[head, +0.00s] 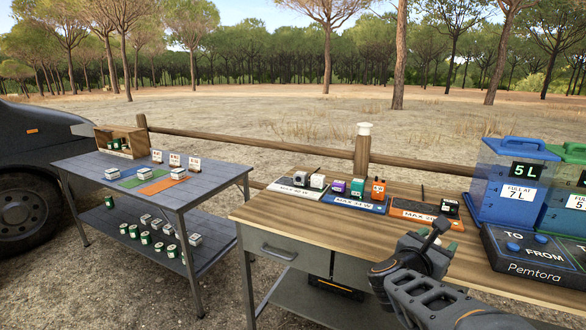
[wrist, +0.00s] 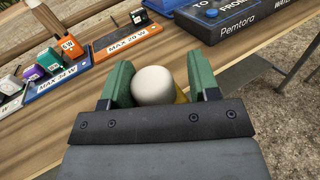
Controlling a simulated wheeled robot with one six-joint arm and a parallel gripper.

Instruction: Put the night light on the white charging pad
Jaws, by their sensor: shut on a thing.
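The night light (wrist: 154,86), a white rounded dome with a bit of yellow beside it, sits between the green fingertips of my gripper (wrist: 162,76) in the wrist view. My gripper is shut on it. In the head view my gripper (head: 446,242) is over the front right of the wooden bench, and I cannot make out the night light there. The white charging pad (head: 284,189) lies at the bench's left end, far left of my gripper. In the wrist view only the pad's edge (wrist: 10,104) shows.
A blue pad (head: 352,204) holds purple, green and orange devices. An orange pad (head: 408,211) has a small dark-and-white item (head: 449,207). The bench front (head: 310,222) is clear. A grey table (head: 120,172) stands left.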

